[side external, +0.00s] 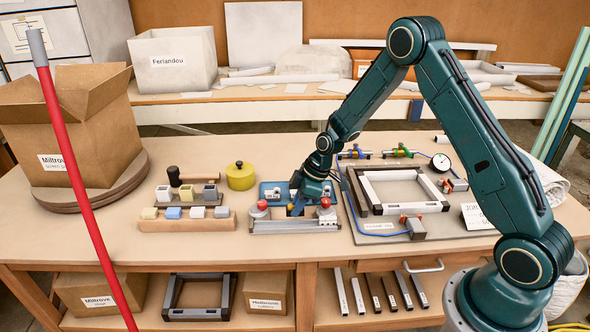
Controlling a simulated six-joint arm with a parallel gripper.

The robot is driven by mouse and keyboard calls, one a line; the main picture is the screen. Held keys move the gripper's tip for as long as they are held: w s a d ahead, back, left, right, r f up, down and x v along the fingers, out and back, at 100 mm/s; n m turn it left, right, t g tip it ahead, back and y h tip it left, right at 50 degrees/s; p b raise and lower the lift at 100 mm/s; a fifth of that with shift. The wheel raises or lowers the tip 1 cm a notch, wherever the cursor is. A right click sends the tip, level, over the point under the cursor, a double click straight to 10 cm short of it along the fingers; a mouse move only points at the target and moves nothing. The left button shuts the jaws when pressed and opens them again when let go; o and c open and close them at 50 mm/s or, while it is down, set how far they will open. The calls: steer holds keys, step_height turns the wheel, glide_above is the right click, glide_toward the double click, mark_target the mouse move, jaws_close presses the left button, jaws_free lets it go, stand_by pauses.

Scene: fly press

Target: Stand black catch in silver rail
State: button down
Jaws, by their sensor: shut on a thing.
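My gripper (296,211) points down just above the silver rail (294,227), between two red knobs, near the front of the table. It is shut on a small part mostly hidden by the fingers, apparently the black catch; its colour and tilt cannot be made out. I cannot tell whether the part touches the rail. The silver rail lies left to right, with a red knob (262,205) at its left and another red knob (326,203) at its right. A blue tray (268,190) with small pale and dark parts lies just behind, partly covered by my gripper.
Left of the rail stand a wooden block (185,223) with coloured pieces, a mallet (200,177) and a yellow pot (240,176). Right of it is a board with a black-and-silver frame (398,190), blue tubing and a gauge (441,162). A red pole (80,185) crosses the left foreground.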

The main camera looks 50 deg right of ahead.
steer(key=shift+f, duration=1.45)
steer(key=shift+f, duration=1)
stand_by(1.6)
